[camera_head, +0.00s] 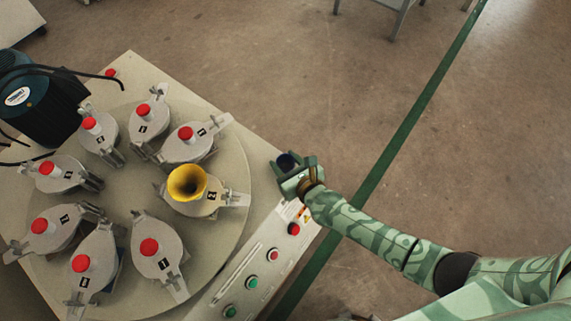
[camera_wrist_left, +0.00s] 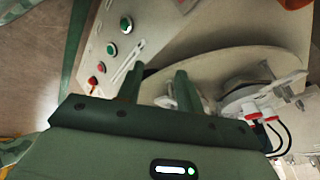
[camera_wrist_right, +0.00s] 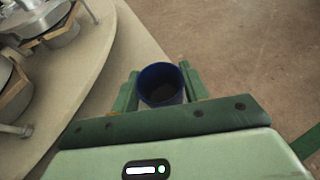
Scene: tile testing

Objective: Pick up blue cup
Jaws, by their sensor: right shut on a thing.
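The blue cup (camera_wrist_right: 160,84) is between the two fingers of my right gripper (camera_wrist_right: 160,88) in the right wrist view. The fingers close on its sides, and its open top faces the camera. In the head view the dark blue cup (camera_head: 286,161) shows at my right gripper (camera_head: 290,170), by the right edge of the machine table. I cannot tell whether the cup touches the table. My left gripper (camera_wrist_left: 158,86) shows only in the left wrist view. Its fingers are apart with nothing between them, above the machine with the control panel.
A round turntable (camera_head: 238,170) carries several grey stations with red knobs. A yellow funnel (camera_head: 187,183) sits on one. A control panel (camera_head: 238,272) with buttons runs along the table's near right edge. A dark motor (camera_head: 38,100) stands at left. The floor on the right is clear.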

